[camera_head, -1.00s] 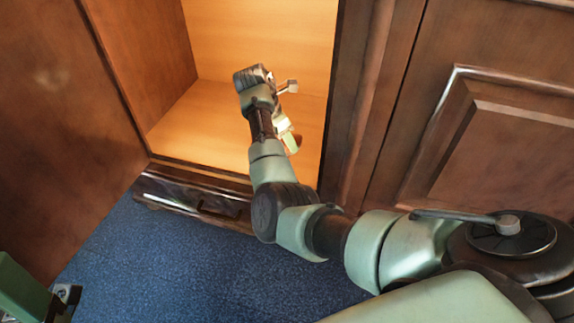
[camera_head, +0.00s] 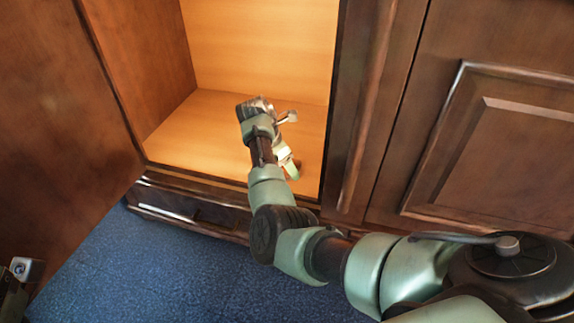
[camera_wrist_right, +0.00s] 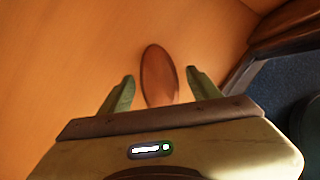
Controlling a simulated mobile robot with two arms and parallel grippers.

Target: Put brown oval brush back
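A brown oval brush (camera_wrist_right: 158,77) shows in the right wrist view against the light wood inside the cabinet. My right gripper (camera_wrist_right: 160,78) is open, with one green finger on each side of the brush and a gap showing on both sides. The near end of the brush is hidden behind the gripper body. In the head view my right gripper (camera_head: 291,169) reaches into the open cabinet compartment, low over its floor, and the brush cannot be made out there. Only a small part of my left arm shows at the bottom left; its gripper fingers are not visible.
The compartment floor (camera_head: 195,118) looks otherwise bare. An open dark door (camera_head: 60,120) stands on the left, a frame post (camera_head: 355,110) and closed panel door (camera_head: 500,150) on the right. A drawer front (camera_head: 190,208) lies below, above blue carpet (camera_head: 150,270).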

